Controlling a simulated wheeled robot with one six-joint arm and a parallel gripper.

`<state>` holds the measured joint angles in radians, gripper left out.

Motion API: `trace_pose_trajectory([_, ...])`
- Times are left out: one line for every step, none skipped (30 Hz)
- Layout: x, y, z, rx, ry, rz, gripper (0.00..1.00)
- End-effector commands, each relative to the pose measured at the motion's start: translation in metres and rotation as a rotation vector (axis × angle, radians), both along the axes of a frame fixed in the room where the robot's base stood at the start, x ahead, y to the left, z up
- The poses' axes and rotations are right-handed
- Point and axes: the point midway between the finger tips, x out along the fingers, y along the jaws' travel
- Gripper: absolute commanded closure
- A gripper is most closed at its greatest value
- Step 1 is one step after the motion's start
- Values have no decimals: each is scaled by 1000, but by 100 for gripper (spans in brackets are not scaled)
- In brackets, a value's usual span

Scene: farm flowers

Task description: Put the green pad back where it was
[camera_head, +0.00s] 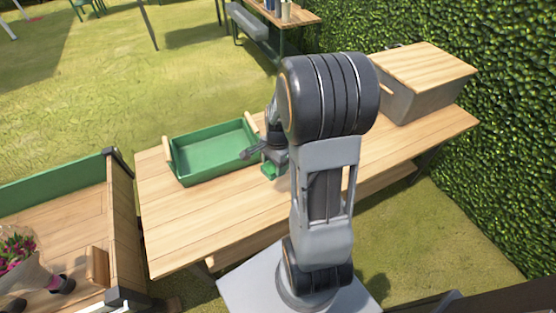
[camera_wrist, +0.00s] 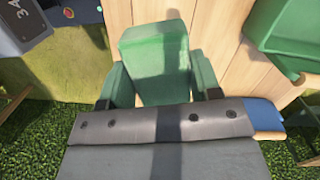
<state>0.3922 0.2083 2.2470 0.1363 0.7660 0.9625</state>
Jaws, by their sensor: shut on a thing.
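The green pad (camera_wrist: 153,50) is a block with a flat top, seen in the middle of the wrist view between the two fingers of my gripper (camera_wrist: 158,78). My gripper is shut on it. In the head view only a small part of the pad (camera_head: 269,172) shows below my gripper (camera_head: 272,158), over the wooden table (camera_head: 205,226), just right of the green tray. My arm hides the rest. I cannot tell whether the pad touches the tabletop.
The green tray (camera_head: 211,154) with wooden handles stands on the table and looks empty. A grey box with a wooden lid (camera_head: 425,66) stands at the table's right end. A wooden planter (camera_head: 68,225) with pink flowers (camera_head: 16,250) is at left. A hedge (camera_head: 515,170) borders the right.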

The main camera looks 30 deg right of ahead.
Motion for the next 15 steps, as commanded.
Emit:
trace_pose_trajectory([-6,-4,-4,1,-10,-80,65])
trace_pose_trajectory([-8,-6,-4,1,-14,-121,65])
trace_pose_trajectory([-10,-9,-4,3,-15,-166,65])
trace_pose_trajectory([-11,-11,-4,2,-17,-193,65])
trace_pose_trajectory([-10,-14,-5,3,-18,-214,65])
trace_pose_trajectory([-7,-18,-7,3,-19,-235,65])
trace_pose_trajectory([-4,-22,-9,4,-19,-246,65])
trace_pose_trajectory([0,-26,-12,3,-19,-253,65])
trace_pose_trajectory([7,-32,-15,4,-18,-258,65])
trace_pose_trajectory([12,-37,-18,4,-18,-258,65])
trace_pose_trajectory([18,-43,-22,4,-18,-258,65])
trace_pose_trajectory([26,-50,-27,3,-19,-256,65])
trace_pose_trajectory([32,-55,-30,3,-19,-256,65])
trace_pose_trajectory([38,-60,-34,3,-19,-256,65])
trace_pose_trajectory([46,-67,-38,3,-19,-256,65])
